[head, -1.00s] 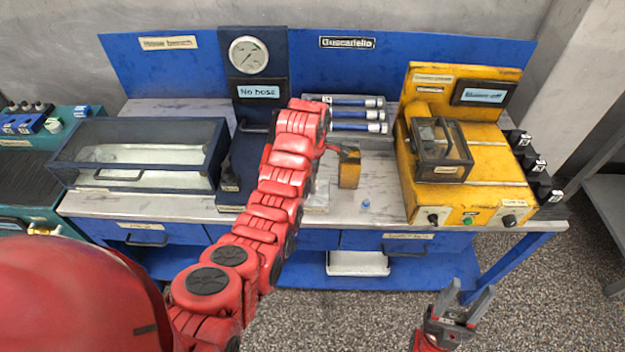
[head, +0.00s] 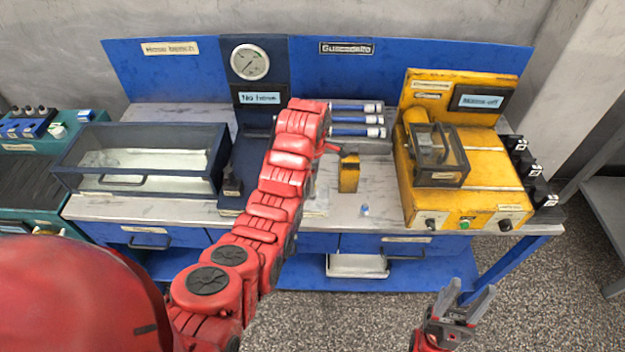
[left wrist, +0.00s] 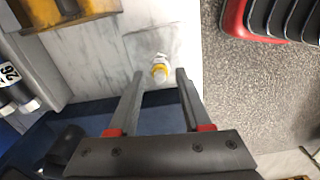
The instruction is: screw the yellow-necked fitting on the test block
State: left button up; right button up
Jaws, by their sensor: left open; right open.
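In the left wrist view a small fitting (left wrist: 159,68) with a yellow ring and whitish top is on the pale bench near its front edge. It shows between and just past the tips of my left gripper (left wrist: 161,76), which is open and empty. In the head view my left arm hides that gripper. My right gripper (head: 458,308) is open and empty, in front of the bench.
A yellow machine (head: 480,190) with a clear-lidded box stands at the right. Several blue hoses (head: 352,132) lie at the back. A gauge stand (head: 258,82) and a glass-sided case (head: 140,190) are at the left. The bench around the small fitting is clear.

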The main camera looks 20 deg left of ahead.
pick_arm(q)
jog(key=shift+r+p, duration=0.4)
jog(key=shift+r, duration=0.25)
jog(key=shift+o, duration=0.2)
jog(key=shift+f, duration=0.1)
jog(key=o, duration=0.5)
notch_tip(320, 180, up, 6)
jog(key=p, duration=0.6)
